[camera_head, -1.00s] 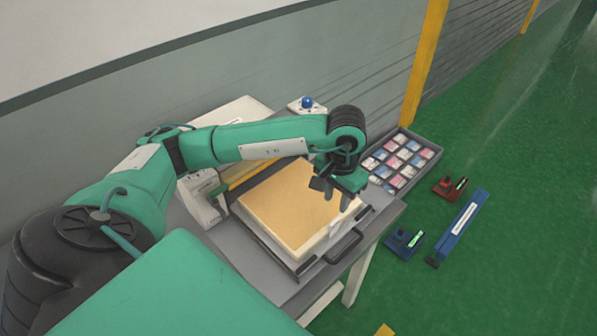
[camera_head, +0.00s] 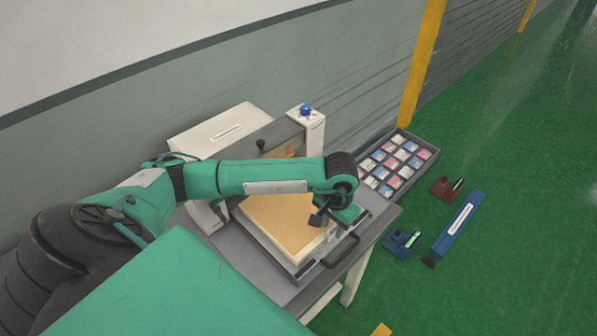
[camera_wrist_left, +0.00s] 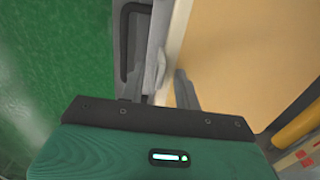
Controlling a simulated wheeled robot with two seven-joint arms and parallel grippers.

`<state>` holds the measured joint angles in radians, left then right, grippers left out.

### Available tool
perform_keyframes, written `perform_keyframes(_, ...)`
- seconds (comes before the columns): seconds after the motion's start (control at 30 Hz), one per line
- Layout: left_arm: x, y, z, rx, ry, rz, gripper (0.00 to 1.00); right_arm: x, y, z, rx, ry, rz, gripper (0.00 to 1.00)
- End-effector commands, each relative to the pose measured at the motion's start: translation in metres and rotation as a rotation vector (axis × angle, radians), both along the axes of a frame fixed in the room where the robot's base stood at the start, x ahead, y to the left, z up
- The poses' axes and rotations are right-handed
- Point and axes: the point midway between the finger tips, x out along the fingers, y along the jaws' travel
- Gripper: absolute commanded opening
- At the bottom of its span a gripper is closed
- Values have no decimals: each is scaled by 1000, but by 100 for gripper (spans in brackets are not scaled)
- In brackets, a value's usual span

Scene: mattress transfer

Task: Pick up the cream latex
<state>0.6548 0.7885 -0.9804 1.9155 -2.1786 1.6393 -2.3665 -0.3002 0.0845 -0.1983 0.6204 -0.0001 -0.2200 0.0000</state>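The cream latex (camera_head: 275,222) is a flat, tan-topped block with pale sides, lying on a grey tray with a black handle (camera_head: 342,251). My left gripper (camera_head: 322,222) is low over its right edge, pointing down. In the left wrist view, the latex (camera_wrist_left: 250,55) fills the right side. The two fingers of the left gripper (camera_wrist_left: 158,85) stand apart, one at the tray side and one over the latex, with the pale edge between them. I cannot tell whether they touch it. My arm hides part of the latex's far side. My right gripper is not in view.
A white post with a blue knob (camera_head: 305,110) and a white box (camera_head: 220,131) stand behind the tray. A compartment box of small packets (camera_head: 401,160) is to the right. Blue (camera_head: 458,228) and red (camera_head: 446,187) items lie on the green floor.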

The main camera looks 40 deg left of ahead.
Motion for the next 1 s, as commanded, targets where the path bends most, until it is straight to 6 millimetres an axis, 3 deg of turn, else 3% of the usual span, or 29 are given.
perform_keyframes(0.07,0,0,0,0,0,0,31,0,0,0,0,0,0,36)
perform_keyframes(0.23,0,0,0,0,0,0,0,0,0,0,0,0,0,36)
perform_keyframes(0.73,1,0,5,1,-2,1,0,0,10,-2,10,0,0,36)
perform_keyframes(0.87,1,0,15,-2,-4,0,0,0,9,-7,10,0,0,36)
perform_keyframes(1.0,2,0,38,0,-7,-1,0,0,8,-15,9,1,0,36)
